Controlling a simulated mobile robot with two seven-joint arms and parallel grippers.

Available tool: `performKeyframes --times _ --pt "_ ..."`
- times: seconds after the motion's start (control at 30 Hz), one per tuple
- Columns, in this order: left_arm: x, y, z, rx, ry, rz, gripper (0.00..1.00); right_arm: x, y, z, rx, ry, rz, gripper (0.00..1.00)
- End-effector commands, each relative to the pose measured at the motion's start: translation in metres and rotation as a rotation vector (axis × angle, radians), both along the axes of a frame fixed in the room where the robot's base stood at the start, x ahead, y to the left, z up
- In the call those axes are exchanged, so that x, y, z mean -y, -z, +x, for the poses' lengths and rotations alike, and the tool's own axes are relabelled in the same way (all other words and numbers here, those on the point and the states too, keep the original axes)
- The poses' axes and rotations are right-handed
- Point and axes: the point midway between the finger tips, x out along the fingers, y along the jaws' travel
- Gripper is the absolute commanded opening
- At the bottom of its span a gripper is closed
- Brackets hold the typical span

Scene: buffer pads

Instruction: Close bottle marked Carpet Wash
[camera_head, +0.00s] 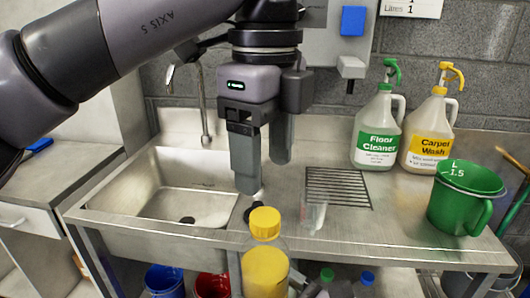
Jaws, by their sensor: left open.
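The bottle marked Carpet Wash (427,140) is a pale jug with a yellow label. It stands upright at the back right of the steel counter, with a yellow pump-like top (450,76) on its neck. A yellow bottle (265,270) with a yellow screw cap (265,222) is in the front centre; its label is not visible. My left gripper (264,176) points down above the counter, open and empty, over and behind that yellow cap. Grey parts flank the yellow bottle low in the picture; I cannot tell whether they are my right gripper.
A Floor Cleaner jug (376,135) with a green top stands beside the Carpet Wash jug. A green measuring jug (465,200) is at the right. The sink (170,190) is at the left, a drain grate (338,187) in the middle. Blue (165,281) and red (212,285) buckets are below.

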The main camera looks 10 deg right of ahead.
Motion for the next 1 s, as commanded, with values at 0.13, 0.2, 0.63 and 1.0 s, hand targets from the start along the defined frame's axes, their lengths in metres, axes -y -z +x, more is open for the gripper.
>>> performKeyframes --times 0.13,0.2,0.63,1.0 --pt "-0.001 0.013 0.000 -0.003 0.001 0.003 0.66 0.000 -0.003 0.000 0.005 -0.001 0.003 0.00" --pt "-0.001 0.024 0.000 -0.002 0.002 0.002 0.66 0.000 -0.003 0.000 0.005 -0.001 0.003 0.00" --pt "-0.001 0.076 0.000 -0.001 -0.001 0.000 0.66 0.000 -0.003 0.000 0.005 -0.001 0.003 0.00" --pt "-0.001 0.079 0.000 -0.001 -0.001 0.000 0.56 0.000 -0.003 0.000 0.005 -0.001 0.003 0.00"
